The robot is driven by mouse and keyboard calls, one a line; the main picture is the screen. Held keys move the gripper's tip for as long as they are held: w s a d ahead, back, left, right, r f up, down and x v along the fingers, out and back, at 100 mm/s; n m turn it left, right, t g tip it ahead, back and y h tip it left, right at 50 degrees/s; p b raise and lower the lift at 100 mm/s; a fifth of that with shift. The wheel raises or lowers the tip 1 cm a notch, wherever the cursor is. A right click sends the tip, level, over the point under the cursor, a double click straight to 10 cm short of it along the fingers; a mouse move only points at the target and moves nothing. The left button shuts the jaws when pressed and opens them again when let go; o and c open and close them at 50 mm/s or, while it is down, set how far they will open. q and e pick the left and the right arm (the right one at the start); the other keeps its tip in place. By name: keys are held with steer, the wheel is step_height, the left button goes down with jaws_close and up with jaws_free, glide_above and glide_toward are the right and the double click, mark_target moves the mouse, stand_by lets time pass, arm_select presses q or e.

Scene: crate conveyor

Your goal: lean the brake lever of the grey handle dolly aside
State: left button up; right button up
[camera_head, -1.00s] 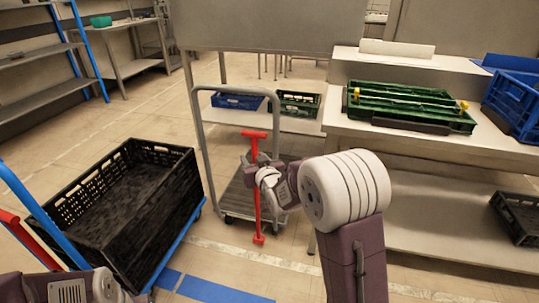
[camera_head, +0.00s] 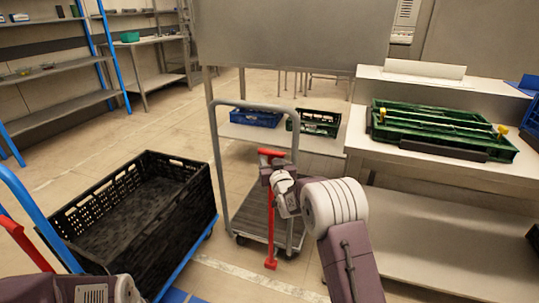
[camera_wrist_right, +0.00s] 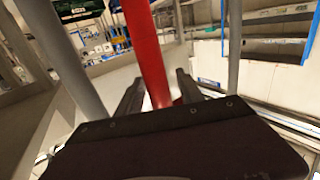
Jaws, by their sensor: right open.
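The grey handle dolly (camera_head: 217,150) stands in the middle of the head view, with a grey tube frame and a flat ribbed deck. Its red brake lever (camera_head: 270,230) stands nearly upright at the near side, with a crossbar on top and a foot near the floor. My right gripper (camera_head: 274,172) is at the lever's upper part, just below the crossbar. In the right wrist view the red lever (camera_wrist_right: 145,45) passes between the two open fingers of my right gripper (camera_wrist_right: 160,92). Contact cannot be told. My left gripper is out of view.
A black crate (camera_head: 185,205) on a blue-handled dolly (camera_head: 28,210) stands close on the left. A bench (camera_head: 362,140) with a green crate (camera_head: 445,148) is on the right. A blue crate (camera_head: 254,118) and another green crate (camera_head: 318,122) sit behind the dolly. Floor behind the black crate is clear.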

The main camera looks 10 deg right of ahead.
steer(key=shift+w, duration=0.2)
jaws_close()
stand_by(1.3)
